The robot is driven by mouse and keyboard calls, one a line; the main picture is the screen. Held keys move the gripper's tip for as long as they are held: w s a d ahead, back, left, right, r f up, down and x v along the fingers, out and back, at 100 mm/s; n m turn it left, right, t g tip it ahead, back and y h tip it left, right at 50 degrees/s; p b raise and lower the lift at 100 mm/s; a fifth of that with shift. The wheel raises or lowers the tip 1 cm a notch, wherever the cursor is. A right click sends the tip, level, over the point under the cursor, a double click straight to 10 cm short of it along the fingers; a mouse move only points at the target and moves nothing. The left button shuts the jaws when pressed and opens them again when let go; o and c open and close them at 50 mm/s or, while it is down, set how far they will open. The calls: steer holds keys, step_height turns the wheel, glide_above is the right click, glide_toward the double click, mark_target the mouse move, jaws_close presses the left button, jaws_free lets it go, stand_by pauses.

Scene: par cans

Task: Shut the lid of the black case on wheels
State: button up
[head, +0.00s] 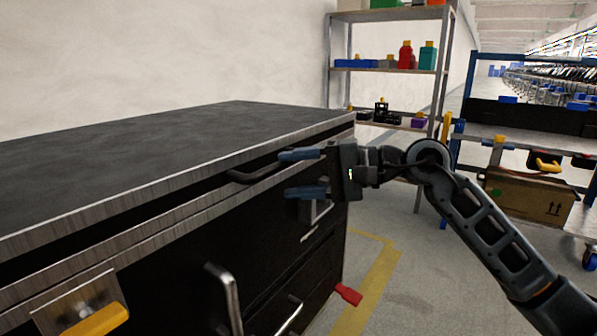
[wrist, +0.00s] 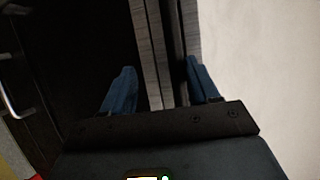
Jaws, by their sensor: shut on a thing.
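The black case (head: 265,225) has dark drawer fronts and a metal top rim. Its black lid (head: 150,150) with a metal edge lies low and almost level over it; a dark gap shows between lid edge and rim at the left. A dark bar handle (head: 255,173) sits on the lid's front. My gripper (head: 304,173) is at the right part of the front edge, one finger above the other. In the wrist view, my gripper (wrist: 162,85) has its blue fingers either side of the two metal edges. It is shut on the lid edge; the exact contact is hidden.
A silver drawer handle (head: 227,300) and a yellow latch (head: 98,322) stick out in front. A red wheel pedal (head: 348,294) is at the case's foot. Shelves (head: 385,72) and a cart with a cardboard box (head: 530,195) stand behind at right. Floor between is clear.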

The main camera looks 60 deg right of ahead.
steer(key=shift+s+d+f, duration=0.1)
steer(key=shift+f, duration=0.05)
steer(key=v, duration=0.7)
steer(key=shift+s+r, duration=0.2)
steer(key=shift+s, duration=0.1)
